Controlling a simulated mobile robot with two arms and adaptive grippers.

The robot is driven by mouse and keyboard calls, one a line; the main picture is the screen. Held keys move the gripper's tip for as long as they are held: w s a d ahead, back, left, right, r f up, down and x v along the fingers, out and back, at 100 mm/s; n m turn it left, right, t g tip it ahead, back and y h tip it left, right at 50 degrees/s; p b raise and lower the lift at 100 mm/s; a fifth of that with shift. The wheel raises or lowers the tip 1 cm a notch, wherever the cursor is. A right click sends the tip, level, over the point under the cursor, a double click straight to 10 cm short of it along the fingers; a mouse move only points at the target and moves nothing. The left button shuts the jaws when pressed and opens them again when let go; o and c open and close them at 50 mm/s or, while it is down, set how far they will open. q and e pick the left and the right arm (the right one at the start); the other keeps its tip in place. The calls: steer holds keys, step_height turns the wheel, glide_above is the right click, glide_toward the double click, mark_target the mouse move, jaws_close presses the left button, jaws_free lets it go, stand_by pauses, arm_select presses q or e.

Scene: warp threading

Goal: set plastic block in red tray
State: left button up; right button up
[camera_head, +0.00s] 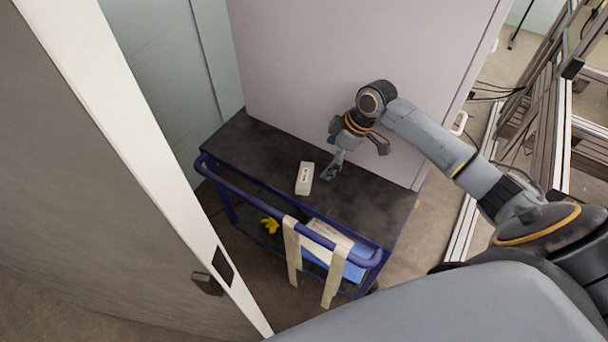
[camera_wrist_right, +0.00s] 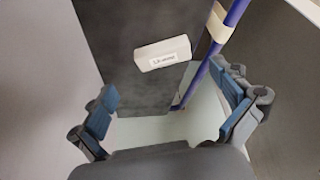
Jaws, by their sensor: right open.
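A white plastic block (camera_head: 304,178) with a small printed label lies on the dark top of the blue cart. It also shows in the right wrist view (camera_wrist_right: 163,50), beyond my fingers and apart from them. My right gripper (camera_head: 357,161) is open and empty, to the right of the block and above the cart top. Its two fingers are spread wide in the right wrist view (camera_wrist_right: 170,95). I see no red tray in either view. My left gripper is not in view.
The blue cart's top (camera_head: 365,205) is otherwise clear. A blue rail (camera_head: 265,198) with beige straps runs along its front. A yellow item (camera_head: 270,225) and a blue-and-white box (camera_head: 335,250) sit lower down. A big pale panel (camera_head: 350,60) stands behind. Metal framing (camera_head: 545,130) is at right.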

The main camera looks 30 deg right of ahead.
mark_target(311, 176)
steer(key=x, duration=0.4)
steer(key=shift+w+r, duration=0.1)
steer(key=shift+w+a+f, duration=0.1)
steer(key=shift+a+f, duration=0.2)
steer(key=shift+f, duration=0.15)
steer(key=p+x, duration=0.1)
steer(key=x, duration=0.3)
steer(key=shift+w+a+f, duration=0.1)
steer(key=shift+a+f, duration=0.05)
steer(key=shift+a, duration=0.05)
steer(key=shift+c, duration=0.4)
steer(key=c, duration=0.9)
